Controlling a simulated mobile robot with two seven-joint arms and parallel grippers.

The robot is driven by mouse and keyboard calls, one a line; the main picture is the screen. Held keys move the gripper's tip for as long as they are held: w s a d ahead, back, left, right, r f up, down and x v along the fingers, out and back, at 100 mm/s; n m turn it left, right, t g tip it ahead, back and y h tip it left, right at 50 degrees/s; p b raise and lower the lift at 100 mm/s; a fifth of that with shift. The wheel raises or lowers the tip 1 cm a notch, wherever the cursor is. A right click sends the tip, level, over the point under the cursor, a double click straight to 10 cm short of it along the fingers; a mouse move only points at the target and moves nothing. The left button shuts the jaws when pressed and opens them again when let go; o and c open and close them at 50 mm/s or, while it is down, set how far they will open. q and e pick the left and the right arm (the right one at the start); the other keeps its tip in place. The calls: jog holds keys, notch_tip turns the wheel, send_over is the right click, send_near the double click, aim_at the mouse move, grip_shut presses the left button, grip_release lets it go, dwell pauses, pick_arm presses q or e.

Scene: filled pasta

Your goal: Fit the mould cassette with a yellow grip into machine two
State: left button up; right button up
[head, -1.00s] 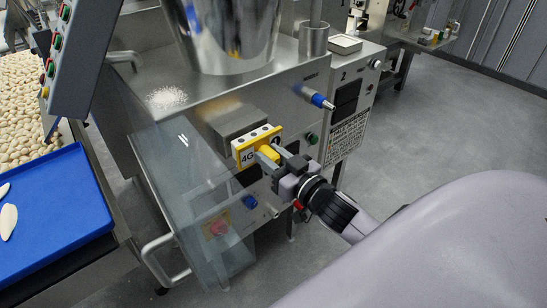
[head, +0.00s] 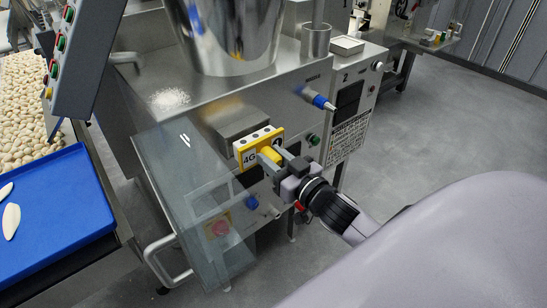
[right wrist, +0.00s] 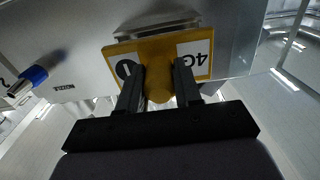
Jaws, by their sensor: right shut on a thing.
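The mould cassette (head: 247,157) has a yellow front plate with a white label reading 4G and a yellow grip (head: 270,155). It sits against the front of the steel machine marked 2 (head: 222,105), at the block on its face. How deep it is in cannot be told. My right gripper (head: 277,159) is shut on the yellow grip. In the right wrist view the fingers (right wrist: 158,85) clasp the grip from both sides, and the cassette plate (right wrist: 205,45) lies close to the machine's metal face. My left gripper is out of view.
A clear guard panel (head: 185,190) stands left of the cassette. A blue-tipped nozzle (head: 318,101) juts out at the right. A blue tray (head: 50,215) with pasta pieces (head: 25,100) behind it is at left. Open floor (head: 450,120) lies to the right.

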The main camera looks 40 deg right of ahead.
aim_at(263, 151)
jog(key=shift+r+p, duration=0.15)
jog(key=shift+p, duration=0.3)
dwell(0.6)
jog(key=shift+w+a, duration=0.2)
jog(key=shift+w, duration=2)
jog(key=o, duration=1.2)
jog(key=shift+c, duration=0.2)
jog(key=shift+s+f, duration=0.25)
jog(key=shift+s+d+r+b, duration=0.1)
jog(key=shift+s+d+b, duration=0.1)
jog(key=shift+s, duration=1.5)
jog(key=shift+s+d+r+b, duration=0.1)
jog(key=shift+s+b, duration=0.05)
jog(key=shift+s, duration=1.5)
